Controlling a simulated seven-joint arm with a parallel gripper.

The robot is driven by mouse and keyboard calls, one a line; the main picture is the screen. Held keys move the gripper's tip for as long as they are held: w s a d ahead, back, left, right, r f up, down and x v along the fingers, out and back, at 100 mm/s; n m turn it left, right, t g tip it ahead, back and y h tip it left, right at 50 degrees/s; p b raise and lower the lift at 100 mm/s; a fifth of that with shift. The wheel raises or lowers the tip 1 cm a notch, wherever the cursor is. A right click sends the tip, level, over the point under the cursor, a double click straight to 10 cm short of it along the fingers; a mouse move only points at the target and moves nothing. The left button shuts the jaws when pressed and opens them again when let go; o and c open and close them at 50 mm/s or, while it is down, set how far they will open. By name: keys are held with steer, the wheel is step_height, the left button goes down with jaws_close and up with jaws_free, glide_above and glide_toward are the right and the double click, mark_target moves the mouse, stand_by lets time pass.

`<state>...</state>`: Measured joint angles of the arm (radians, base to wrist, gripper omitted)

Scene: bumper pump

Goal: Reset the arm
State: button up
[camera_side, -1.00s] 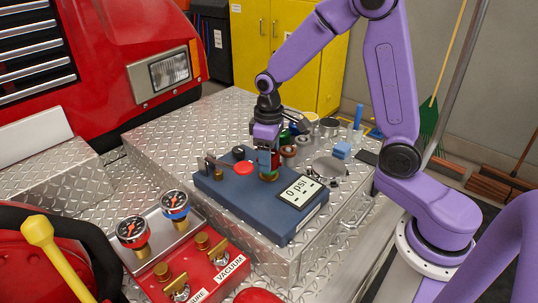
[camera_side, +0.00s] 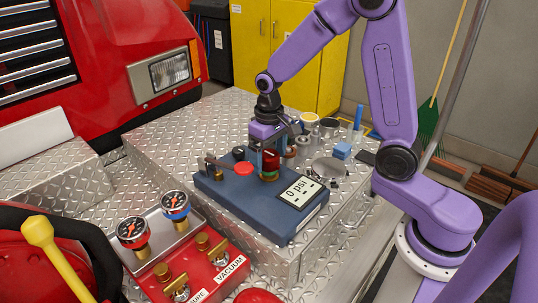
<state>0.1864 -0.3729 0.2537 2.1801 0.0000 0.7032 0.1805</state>
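My purple arm reaches over a blue pump unit from the right, in the side view. My gripper (camera_side: 267,152) points down at the unit's back edge, close beside a red-and-green part (camera_side: 271,163) on a brass fitting. Whether it touches that part, and how far its fingers are apart, I cannot tell. The blue pump unit (camera_side: 240,206) lies on a silver diamond-plate surface.
Several jars and small items (camera_side: 328,127) stand behind and right of the unit. A red panel (camera_side: 205,278) with two gauges is at front left. A yellow cabinet (camera_side: 280,45) stands behind. The diamond plate (camera_side: 190,125) left of the unit is clear.

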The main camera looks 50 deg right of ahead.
steer(key=shift+o, duration=1)
steer(key=shift+r, duration=3.45)
steer(key=shift+s, duration=0.1)
steer(key=shift+s+a, duration=0.25)
steer(key=s+a+n, duration=0.1)
steer(key=s+n, duration=1.1)
steer(key=s, duration=1.3)
steer(key=shift+a+f+n, duration=0.3)
steer(key=shift+a+f, duration=0.05)
steer(key=shift+a, duration=0.05)
